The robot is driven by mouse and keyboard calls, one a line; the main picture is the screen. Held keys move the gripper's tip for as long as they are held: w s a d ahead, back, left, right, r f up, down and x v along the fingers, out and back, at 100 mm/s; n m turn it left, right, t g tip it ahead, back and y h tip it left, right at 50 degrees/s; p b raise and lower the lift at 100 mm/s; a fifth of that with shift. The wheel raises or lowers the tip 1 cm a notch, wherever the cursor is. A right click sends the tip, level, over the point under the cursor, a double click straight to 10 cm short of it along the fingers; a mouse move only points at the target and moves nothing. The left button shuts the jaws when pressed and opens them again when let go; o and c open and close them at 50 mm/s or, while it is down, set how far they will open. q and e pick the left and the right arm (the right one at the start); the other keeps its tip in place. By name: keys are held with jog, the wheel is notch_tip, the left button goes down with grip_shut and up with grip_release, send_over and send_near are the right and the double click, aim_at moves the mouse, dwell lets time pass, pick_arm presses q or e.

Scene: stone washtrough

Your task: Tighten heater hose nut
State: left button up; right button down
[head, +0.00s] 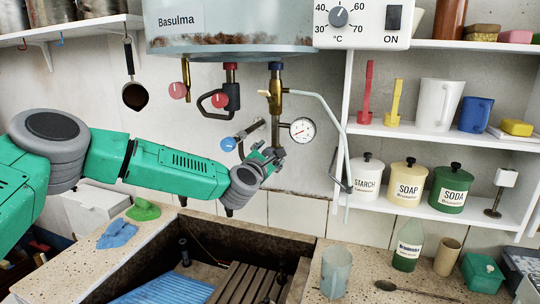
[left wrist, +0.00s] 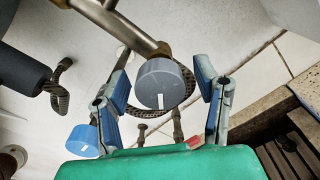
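My left gripper (head: 266,157) is raised under the pipes of the water heater (head: 230,32). In the left wrist view the gripper (left wrist: 160,90) is open, one blue-padded finger on each side. A grey round piece with a white mark (left wrist: 161,84) sits between the fingers at the end of a metal pipe (left wrist: 120,25); it may be the hose nut. Neither finger clearly touches it. A braided hose (left wrist: 176,110) curves behind it. The head view does not show this piece clearly; my gripper partly covers that spot. My right gripper is not in view.
A blue knob with a white mark (head: 228,144) sits just left of my gripper, and also shows in the left wrist view (left wrist: 83,140). A pressure gauge (head: 302,130) is close on the right. Below is the stone trough (head: 284,246) with wooden slats (head: 247,284).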

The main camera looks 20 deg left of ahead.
pick_arm(q)
jog(key=c, duration=1)
